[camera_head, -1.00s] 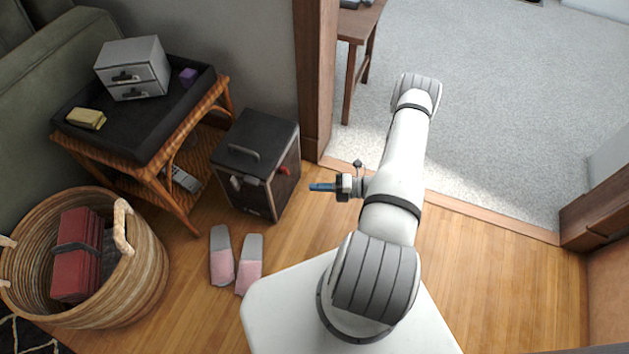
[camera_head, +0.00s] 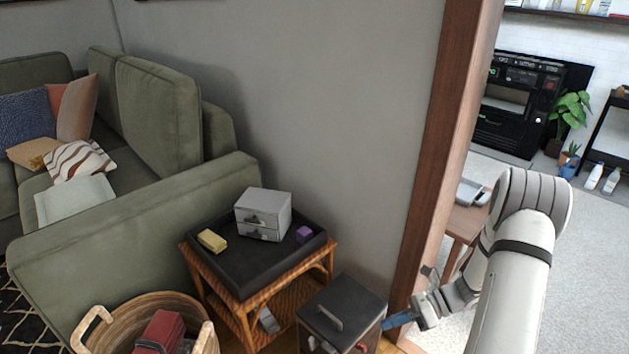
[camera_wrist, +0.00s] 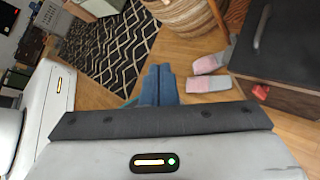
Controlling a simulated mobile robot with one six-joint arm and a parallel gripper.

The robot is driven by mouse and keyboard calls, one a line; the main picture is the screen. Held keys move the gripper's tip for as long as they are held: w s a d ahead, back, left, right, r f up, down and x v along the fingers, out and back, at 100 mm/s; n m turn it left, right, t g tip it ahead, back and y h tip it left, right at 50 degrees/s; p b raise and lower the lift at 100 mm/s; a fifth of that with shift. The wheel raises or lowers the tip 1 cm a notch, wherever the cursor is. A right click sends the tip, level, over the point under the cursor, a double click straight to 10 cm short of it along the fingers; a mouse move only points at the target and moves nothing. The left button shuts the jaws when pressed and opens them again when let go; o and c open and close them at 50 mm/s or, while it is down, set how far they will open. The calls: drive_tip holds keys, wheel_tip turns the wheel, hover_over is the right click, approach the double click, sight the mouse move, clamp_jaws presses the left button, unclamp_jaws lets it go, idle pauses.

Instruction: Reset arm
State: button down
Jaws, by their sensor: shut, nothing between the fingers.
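My gripper (camera_head: 397,320) shows at the lower right of the head view, at the end of my white arm. Its blue fingers point left, beside the black cabinet, and look closed with nothing held. In the wrist view the blue fingers (camera_wrist: 159,84) lie together over the wooden floor. I cannot tell the exact gap between the fingers and the cabinet in the head view.
A black cabinet (camera_head: 342,307) stands by the doorway post (camera_head: 436,150). A wicker side table (camera_head: 262,308) carries a black tray with a small grey drawer box (camera_head: 263,213). A basket (camera_head: 128,313) and pink-grey slippers (camera_wrist: 208,84) are on the floor.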

drive_tip(key=s+a+r+n+t+h+p, duration=0.1)
drive_tip(key=s+r+n+h+p, duration=0.3)
drive_tip(key=r+n, duration=0.4)
drive_tip(key=s+a+r+n+t+h+p, duration=0.1)
drive_tip(key=s+r+n+h+p, duration=0.3)
drive_tip(key=r, duration=1.8)
drive_tip(key=s+a+r+n+t+h+p, duration=0.2)
drive_tip(key=s+r+n+h+p, duration=0.3)
drive_tip(key=r+n+p, duration=0.6)
drive_tip(key=shift+s+r+n, duration=0.6)
drive_tip(key=shift+s+r, duration=0.4)
drive_tip(key=shift+r, duration=1.2)
